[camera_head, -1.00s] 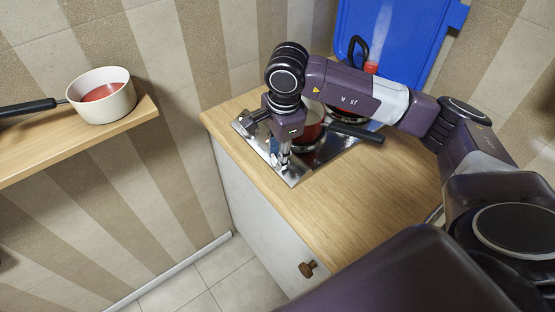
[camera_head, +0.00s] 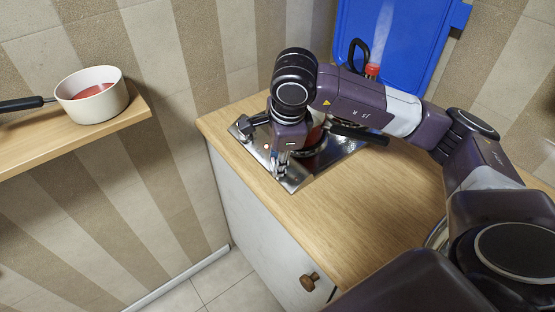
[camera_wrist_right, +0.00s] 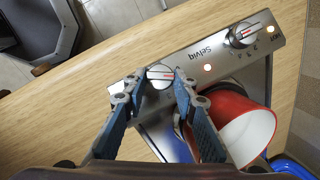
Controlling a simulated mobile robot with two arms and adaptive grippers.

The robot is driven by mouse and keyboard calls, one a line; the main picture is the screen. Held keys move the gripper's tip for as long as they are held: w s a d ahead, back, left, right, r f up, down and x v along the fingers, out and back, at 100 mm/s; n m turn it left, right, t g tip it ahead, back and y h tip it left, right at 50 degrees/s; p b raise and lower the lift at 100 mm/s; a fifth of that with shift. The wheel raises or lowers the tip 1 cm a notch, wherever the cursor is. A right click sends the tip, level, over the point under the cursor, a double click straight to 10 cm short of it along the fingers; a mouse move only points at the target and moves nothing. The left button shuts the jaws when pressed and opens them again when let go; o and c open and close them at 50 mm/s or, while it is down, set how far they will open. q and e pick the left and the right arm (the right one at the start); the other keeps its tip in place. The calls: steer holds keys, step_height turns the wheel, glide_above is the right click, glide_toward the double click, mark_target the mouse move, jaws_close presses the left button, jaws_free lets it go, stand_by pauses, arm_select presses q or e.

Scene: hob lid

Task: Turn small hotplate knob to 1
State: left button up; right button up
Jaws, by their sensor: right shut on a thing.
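The hob's steel front panel (camera_wrist_right: 190,62) carries two silver knobs, each with a red mark. One knob (camera_wrist_right: 160,76) is between the fingertips of my right gripper (camera_wrist_right: 156,82), which is shut on it. The gripper also shows in the head view (camera_head: 280,168), low at the hob's near corner, where the knob itself is hard to make out. The other knob (camera_wrist_right: 244,34) is free, with dial marks beside it. The scale around the held knob is mostly hidden, so its setting cannot be read. My left gripper is not in view.
A red and white pot (camera_wrist_right: 240,128) stands on the hob close beside my fingers. A dark pan handle (camera_head: 363,135) reaches over the wooden counter (camera_head: 350,210). A blue board (camera_head: 395,45) stands behind; a saucepan (camera_head: 92,95) sits on the left shelf.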

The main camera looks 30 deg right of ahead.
steer(key=o, duration=1.1)
steer(key=shift+r, duration=0.1)
steer(key=v, duration=1.2)
steer(key=shift+a, duration=0.1)
steer(key=shift+r, duration=0.1)
